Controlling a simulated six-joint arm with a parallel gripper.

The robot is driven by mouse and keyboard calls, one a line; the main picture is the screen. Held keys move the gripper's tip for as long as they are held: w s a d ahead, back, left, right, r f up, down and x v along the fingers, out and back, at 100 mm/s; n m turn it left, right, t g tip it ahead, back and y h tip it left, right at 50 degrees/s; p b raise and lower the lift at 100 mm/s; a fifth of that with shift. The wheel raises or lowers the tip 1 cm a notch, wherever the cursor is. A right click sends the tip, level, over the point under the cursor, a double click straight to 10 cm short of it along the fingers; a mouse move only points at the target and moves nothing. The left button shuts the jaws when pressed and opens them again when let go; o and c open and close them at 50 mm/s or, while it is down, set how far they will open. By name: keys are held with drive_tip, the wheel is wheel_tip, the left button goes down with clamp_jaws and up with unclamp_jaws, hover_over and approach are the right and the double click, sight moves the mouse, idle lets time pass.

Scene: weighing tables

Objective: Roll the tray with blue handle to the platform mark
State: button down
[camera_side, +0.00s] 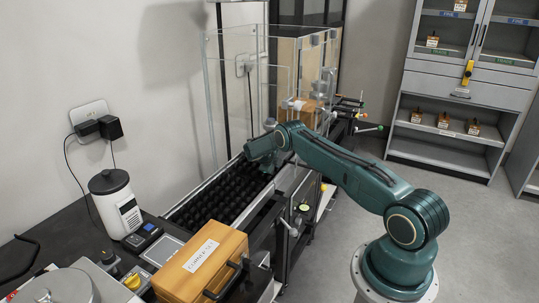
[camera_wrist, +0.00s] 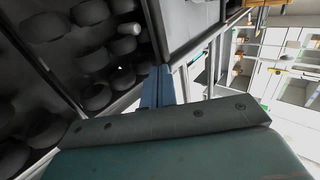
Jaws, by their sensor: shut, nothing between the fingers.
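My gripper (camera_side: 262,152) is at the edge of a bed of black rollers (camera_side: 222,192), near the clear enclosure. In the wrist view its narrow blue-grey fingers (camera_wrist: 160,88) are together and hold nothing. The rollers (camera_wrist: 95,95) are to their left in that view. Rods with coloured tips (camera_side: 362,127) stick out at the right of the enclosure; they are too small to tell which has a blue handle. I cannot pick out the tray or the platform mark for sure.
A wooden box (camera_side: 205,262) with a label and black handle sits at the near end of the rollers. A clear enclosure (camera_side: 228,95) stands at the far end, with another wooden box (camera_side: 300,105) by it. A grey cabinet (camera_side: 460,120) stands behind open floor.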

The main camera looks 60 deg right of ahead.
drive_tip(key=shift+a, duration=0.2)
drive_tip(key=shift+a, duration=0.75)
drive_tip(key=a, duration=0.2)
drive_tip(key=shift+a+r, duration=0.25)
drive_tip(key=shift+a, duration=0.1)
drive_tip(key=v, duration=0.7)
drive_tip(key=shift+a+r, duration=0.25)
drive_tip(key=shift+a, duration=0.05)
drive_tip(key=shift+a+r, duration=0.5)
drive_tip(key=shift+a, duration=0.05)
